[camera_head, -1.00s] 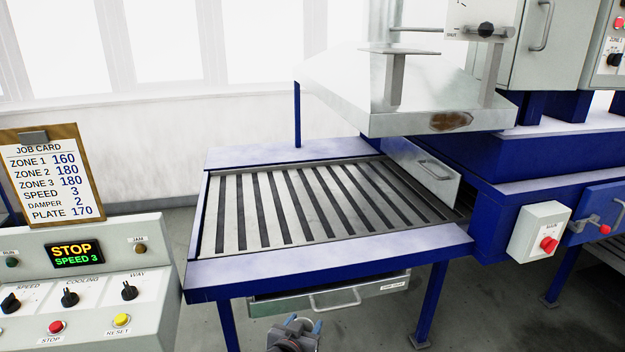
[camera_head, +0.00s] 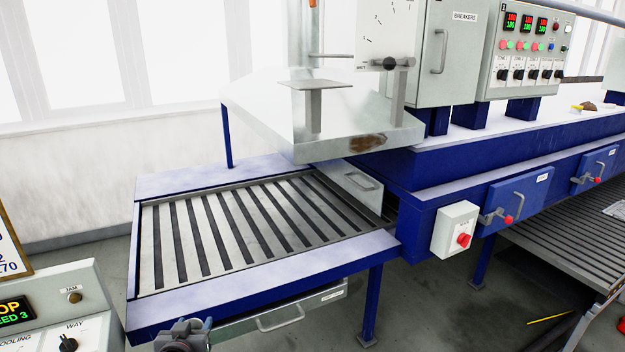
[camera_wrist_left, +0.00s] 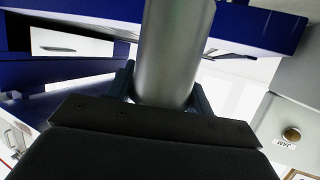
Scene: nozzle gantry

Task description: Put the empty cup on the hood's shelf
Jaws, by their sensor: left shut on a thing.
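My left gripper (camera_head: 195,325) shows at the bottom edge of the head view, below the front rail of the conveyor table. In the left wrist view its fingers are shut on a smooth grey metallic cylinder, seemingly the cup (camera_wrist_left: 173,50). The cup's ends are out of sight, so I cannot see whether it is empty. The hood (camera_head: 290,125) is a sloped metal canopy above the conveyor. Its shelf (camera_head: 315,84) is a small flat bare plate on a bracket at the hood's front. My right gripper is not in view.
The slatted conveyor table (camera_head: 165,188) with blue rails lies between my left gripper and the hood. A control box (camera_head: 60,310) stands at lower left. A drawer (camera_head: 275,318) hangs under the table.

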